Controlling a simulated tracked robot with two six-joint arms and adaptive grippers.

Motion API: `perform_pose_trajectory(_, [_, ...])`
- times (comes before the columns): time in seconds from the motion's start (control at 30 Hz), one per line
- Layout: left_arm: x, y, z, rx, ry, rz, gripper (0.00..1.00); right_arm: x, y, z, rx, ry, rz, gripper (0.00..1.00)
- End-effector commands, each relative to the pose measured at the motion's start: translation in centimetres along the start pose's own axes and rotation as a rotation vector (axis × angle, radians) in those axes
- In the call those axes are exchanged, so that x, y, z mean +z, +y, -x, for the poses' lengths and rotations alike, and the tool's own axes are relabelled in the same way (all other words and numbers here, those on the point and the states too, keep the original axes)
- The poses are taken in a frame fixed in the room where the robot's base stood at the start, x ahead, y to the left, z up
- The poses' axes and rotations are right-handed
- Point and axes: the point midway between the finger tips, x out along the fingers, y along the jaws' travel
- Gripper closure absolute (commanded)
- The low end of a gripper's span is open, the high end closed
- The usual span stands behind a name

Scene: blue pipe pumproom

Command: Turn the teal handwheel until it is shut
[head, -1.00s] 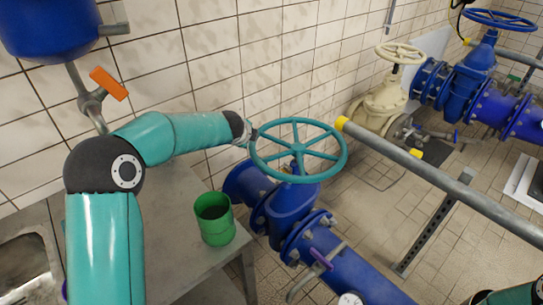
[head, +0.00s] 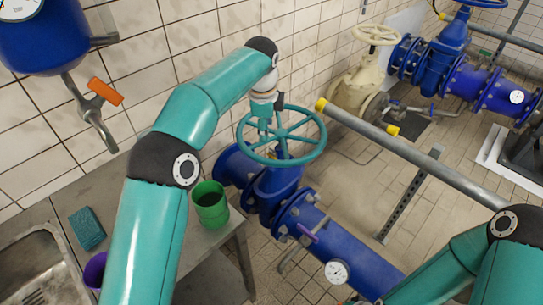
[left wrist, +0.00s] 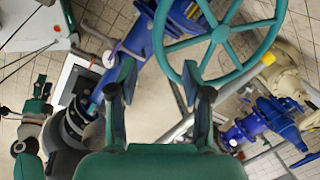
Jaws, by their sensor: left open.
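The teal handwheel (head: 283,135) sits on top of a blue valve on the blue pipe, with a spoked rim. In the left wrist view the handwheel (left wrist: 221,34) fills the upper right. My left gripper (head: 267,124) is over the far left part of the wheel in the head view. In the left wrist view it is open (left wrist: 158,82), its two fingers apart with nothing between them. The wheel rim lies near the right finger; whether they touch I cannot tell. My right gripper (left wrist: 40,92) seems to show small at the left of the left wrist view, its opening unclear.
A grey rail (head: 410,158) with yellow ends runs just right of the wheel. A green cup (head: 210,205) stands on the metal bench (head: 207,255) at the left. A cream valve (head: 362,82) and another blue valve (head: 447,50) stand behind. The tiled wall is close behind the wheel.

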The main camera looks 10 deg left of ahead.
Motion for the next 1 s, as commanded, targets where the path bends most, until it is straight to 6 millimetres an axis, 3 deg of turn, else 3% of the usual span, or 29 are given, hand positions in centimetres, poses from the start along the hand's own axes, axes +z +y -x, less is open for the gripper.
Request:
perform_pose_trajectory(0.17, [-0.3,0.0,-2.5,0.002,0.0,-0.006,0.51,0.0,0.1,-0.4,0.0,0.0,0.0,0.5])
perform_pose_trajectory(0.7, [-0.6,0.0,-13.4,0.003,0.0,-0.009,0.51,0.0,-0.2,0.7,0.0,-0.001,0.0,0.5])
perform_pose_trajectory(1.0, [-0.6,-0.1,-16.2,-0.001,0.001,-0.009,0.51,0.0,-0.4,1.0,0.0,0.0,0.0,0.5])
